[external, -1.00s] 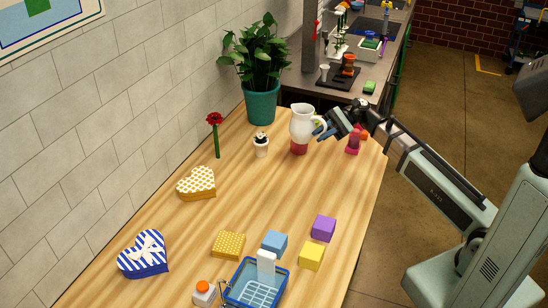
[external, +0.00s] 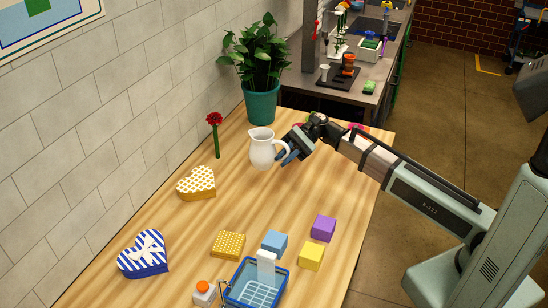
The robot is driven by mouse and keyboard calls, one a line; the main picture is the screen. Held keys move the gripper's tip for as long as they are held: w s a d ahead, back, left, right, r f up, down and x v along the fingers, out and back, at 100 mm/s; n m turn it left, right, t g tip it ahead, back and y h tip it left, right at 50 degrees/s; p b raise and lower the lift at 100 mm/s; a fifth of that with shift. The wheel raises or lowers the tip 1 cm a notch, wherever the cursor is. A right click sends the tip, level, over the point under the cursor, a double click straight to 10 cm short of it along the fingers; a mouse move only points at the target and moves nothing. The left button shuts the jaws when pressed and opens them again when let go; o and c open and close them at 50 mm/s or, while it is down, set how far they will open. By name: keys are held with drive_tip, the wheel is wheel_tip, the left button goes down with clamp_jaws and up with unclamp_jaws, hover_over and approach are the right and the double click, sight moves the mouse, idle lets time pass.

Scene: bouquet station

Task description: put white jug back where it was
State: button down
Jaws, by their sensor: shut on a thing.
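The white jug (external: 262,150) is in the back middle of the wooden table, right of the red flower, with its handle toward the right. My gripper (external: 284,157) reaches in from the right and is shut on the jug's handle. The jug is close to upright. I cannot tell whether its base touches the table or hangs just above it. The small white pot seen earlier is hidden behind the jug.
A red flower (external: 215,132) stands left of the jug, and a plant in a teal pot (external: 262,104) stands behind. A heart-shaped dotted box (external: 196,184), cubes and a blue basket (external: 254,284) are nearer. My arm mostly hides pink things at right. The table's middle is clear.

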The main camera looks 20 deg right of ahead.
drive_tip(key=shift+f, duration=6.45)
drive_tip(key=shift+f, duration=0.1)
drive_tip(key=c, duration=1.1)
unclamp_jaws()
drive_tip(key=v, duration=1.2)
